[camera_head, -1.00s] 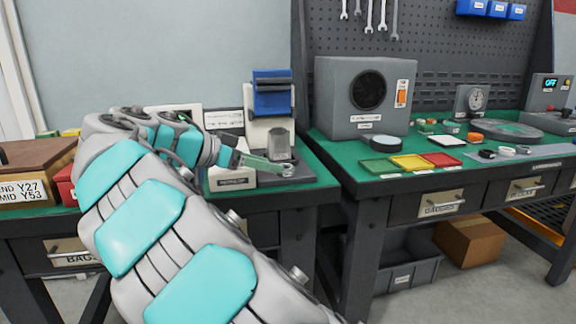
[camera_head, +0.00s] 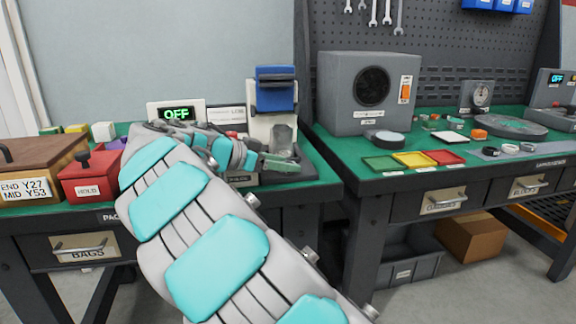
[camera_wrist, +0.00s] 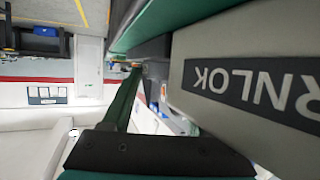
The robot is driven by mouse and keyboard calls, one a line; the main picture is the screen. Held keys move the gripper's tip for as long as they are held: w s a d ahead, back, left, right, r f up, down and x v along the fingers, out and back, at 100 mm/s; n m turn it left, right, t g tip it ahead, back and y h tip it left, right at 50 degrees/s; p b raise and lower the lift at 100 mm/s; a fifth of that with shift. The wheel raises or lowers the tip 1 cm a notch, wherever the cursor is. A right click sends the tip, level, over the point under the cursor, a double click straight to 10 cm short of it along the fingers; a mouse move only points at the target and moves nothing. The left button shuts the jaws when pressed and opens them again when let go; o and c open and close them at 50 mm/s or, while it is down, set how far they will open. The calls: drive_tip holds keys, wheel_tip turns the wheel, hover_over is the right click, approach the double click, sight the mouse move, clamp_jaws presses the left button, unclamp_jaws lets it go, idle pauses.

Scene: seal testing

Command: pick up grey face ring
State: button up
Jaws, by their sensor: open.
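My gripper (camera_head: 282,163) is open in the head view, beside the clear cup on the blue-topped tester at the left bench. Its green fingers also show in the wrist view (camera_wrist: 125,58), with nothing visible between them. Small grey-white rings, one of them here (camera_head: 509,148), lie on a dark mat at the right bench, well away from my gripper. I cannot tell which is the grey face ring. A larger dark disc with a pale top (camera_head: 384,138) lies in front of the grey box.
The blue-topped tester (camera_head: 275,95) stands close behind my gripper. A grey box (camera_head: 345,95) stands on the right bench, with green, yellow (camera_head: 414,160) and red trays before it. A red HOLD box (camera_head: 90,180) is at left. A gap separates the benches.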

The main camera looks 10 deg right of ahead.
clamp_jaws()
idle(0.5)
